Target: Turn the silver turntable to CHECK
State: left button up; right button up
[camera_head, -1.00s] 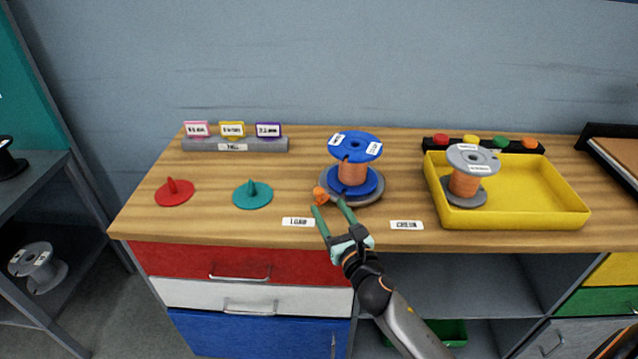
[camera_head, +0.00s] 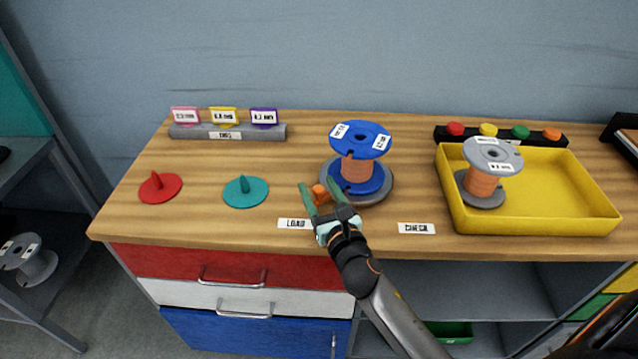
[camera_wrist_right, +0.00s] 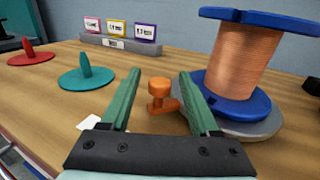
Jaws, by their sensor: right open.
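The silver turntable (camera_head: 384,192) is a grey disc on the bench, mostly covered by a blue spool (camera_head: 366,134) wound with copper wire. An orange knob (camera_head: 319,192) sticks out at its left front edge, on the LOAD side; it also shows in the right wrist view (camera_wrist_right: 160,92). The LOAD label (camera_head: 294,223) and the CHECK label (camera_head: 416,228) lie along the front edge. My right gripper (camera_head: 323,189) is open, with its green fingers on either side of the knob, not closed on it. In the right wrist view the knob stands between and just beyond the fingers. My left gripper is out of view.
A yellow tray (camera_head: 601,224) at the right holds a grey spool (camera_head: 484,178) of copper wire. Red (camera_head: 160,188) and teal (camera_head: 246,192) pegged discs lie at the left. A grey tag holder (camera_head: 190,133) and a black strip of coloured buttons (camera_head: 487,132) stand behind.

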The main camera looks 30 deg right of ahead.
grip_shut()
dwell(0.6)
dwell(1.0)
